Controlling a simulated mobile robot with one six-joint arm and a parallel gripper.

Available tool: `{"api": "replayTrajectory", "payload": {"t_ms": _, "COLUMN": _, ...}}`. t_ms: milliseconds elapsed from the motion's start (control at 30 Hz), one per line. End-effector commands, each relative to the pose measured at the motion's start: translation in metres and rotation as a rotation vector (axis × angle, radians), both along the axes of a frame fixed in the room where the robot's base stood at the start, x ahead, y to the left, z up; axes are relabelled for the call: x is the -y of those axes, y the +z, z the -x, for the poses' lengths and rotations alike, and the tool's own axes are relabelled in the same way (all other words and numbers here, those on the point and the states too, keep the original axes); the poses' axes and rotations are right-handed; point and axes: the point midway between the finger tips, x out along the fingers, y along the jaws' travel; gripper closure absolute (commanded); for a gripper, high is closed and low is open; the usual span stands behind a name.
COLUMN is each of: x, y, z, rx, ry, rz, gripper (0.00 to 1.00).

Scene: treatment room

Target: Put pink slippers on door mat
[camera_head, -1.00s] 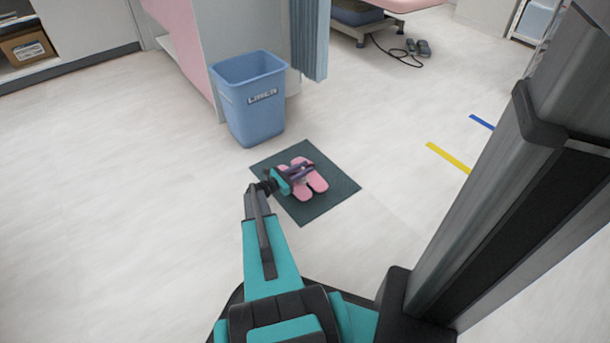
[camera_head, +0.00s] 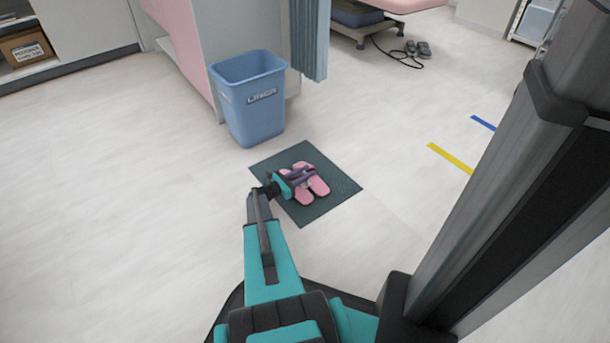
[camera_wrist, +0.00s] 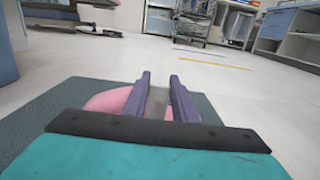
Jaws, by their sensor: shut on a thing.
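The pink slippers (camera_head: 318,186) are at the middle of the dark green door mat (camera_head: 335,198), lying side by side. My gripper (camera_head: 308,174) is low over the mat and its fingers reach across the slippers. In the wrist view, my gripper's two purple fingers (camera_wrist: 161,98) point forward, with pink slipper parts (camera_wrist: 108,100) showing on both sides of them and the mat (camera_wrist: 225,112) around. The fingers are shut on the pink slippers. The exact contact between the fingers and the slippers is hidden by the gripper body.
A blue bin (camera_head: 250,100) stands just behind the mat, near a partition and a blue curtain (camera_head: 309,40). Yellow tape (camera_head: 450,158) marks the floor to the right. The floor left of the mat is clear.

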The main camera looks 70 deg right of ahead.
Motion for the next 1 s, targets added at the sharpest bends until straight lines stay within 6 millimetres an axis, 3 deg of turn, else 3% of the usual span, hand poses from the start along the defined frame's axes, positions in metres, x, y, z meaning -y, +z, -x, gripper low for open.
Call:
{"api": "replayTrajectory", "payload": {"t_ms": 300, "x": 0.0001, "y": -0.0016, "z": -0.0003, "rx": -0.001, "ry": 0.000, "rz": 0.001, "gripper": 1.00}}
{"api": "replayTrajectory", "payload": {"t_ms": 333, "x": -0.0001, "y": -0.0020, "z": -0.0002, "rx": 0.000, "ry": 0.000, "rz": 0.000, "gripper": 0.72}}
{"api": "replayTrajectory", "payload": {"t_ms": 433, "x": -0.0003, "y": -0.0018, "z": -0.0002, "rx": 0.000, "ry": 0.000, "rz": 0.000, "gripper": 0.57}}
{"api": "replayTrajectory", "payload": {"t_ms": 833, "x": -0.0004, "y": 0.0007, "z": -0.0004, "rx": 0.000, "ry": 0.001, "rz": 0.000, "gripper": 0.57}}
{"api": "replayTrajectory", "payload": {"t_ms": 1000, "x": -0.0097, "y": 0.0018, "z": -0.0068, "rx": 0.000, "ry": 0.002, "rz": -0.001, "gripper": 0.57}}
